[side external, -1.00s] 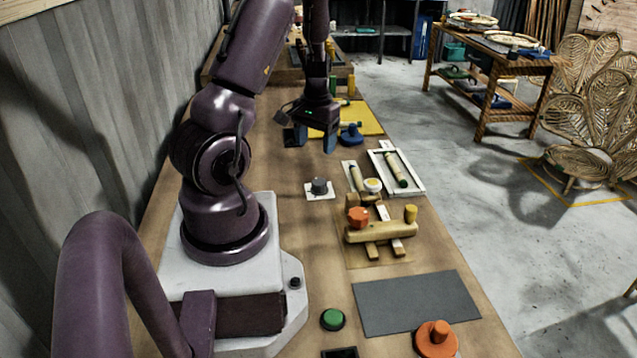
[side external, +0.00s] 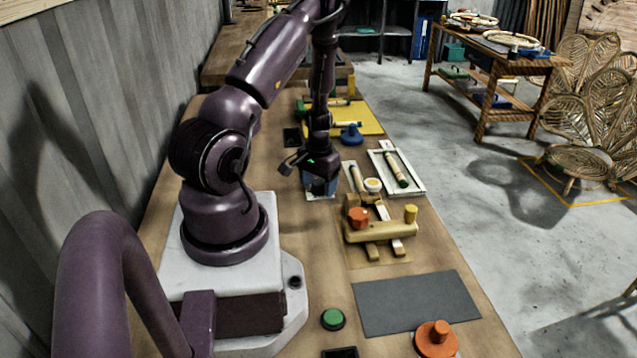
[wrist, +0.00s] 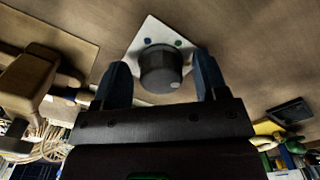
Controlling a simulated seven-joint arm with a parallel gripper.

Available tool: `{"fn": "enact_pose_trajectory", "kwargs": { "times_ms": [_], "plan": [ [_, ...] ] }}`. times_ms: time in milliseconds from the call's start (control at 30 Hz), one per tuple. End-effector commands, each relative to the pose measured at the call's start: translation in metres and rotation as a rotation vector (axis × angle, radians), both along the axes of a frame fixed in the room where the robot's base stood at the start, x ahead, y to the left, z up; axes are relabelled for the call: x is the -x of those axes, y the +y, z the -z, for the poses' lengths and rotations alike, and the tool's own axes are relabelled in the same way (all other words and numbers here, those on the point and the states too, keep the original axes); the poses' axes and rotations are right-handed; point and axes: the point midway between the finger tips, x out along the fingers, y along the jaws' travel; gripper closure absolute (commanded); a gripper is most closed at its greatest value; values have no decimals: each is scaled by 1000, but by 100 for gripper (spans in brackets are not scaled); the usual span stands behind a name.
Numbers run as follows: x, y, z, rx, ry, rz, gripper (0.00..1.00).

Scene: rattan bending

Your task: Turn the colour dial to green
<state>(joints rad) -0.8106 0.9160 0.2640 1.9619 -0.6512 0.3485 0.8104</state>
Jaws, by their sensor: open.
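The colour dial is a dark grey round knob (wrist: 160,70) on a white square plate (wrist: 138,45). A blue dot (wrist: 147,41) and a green dot (wrist: 178,43) show on the plate beyond the knob. A pale mark (wrist: 174,84) sits on the knob's face, on the side away from these dots. My gripper (wrist: 162,62) is open, with one blue finger on each side of the knob. I cannot tell whether the fingers touch it. In the side view my gripper (side external: 319,185) is low over the dial and hides the knob; only a bit of plate shows.
A wooden jig with an orange knob (side external: 358,217) stands just nearer on the bench. A white tray (side external: 415,181) holding a rod lies to the right, and a blue knob (side external: 351,135) stands behind. A green button (side external: 333,319) and grey mat (side external: 416,303) are in front.

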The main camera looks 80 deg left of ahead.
Motion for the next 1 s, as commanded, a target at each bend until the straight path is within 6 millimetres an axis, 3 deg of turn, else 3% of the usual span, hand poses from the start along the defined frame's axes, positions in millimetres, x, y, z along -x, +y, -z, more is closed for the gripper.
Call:
{"fn": "enact_pose_trajectory", "kwargs": {
  "times_ms": [267,500,1000],
  "plan": [
    [0,0,2,-1,-1,0,33],
    [0,0,2,-1,-1,0,83],
    [0,0,1,0,0,-119,83]
  ]
}}
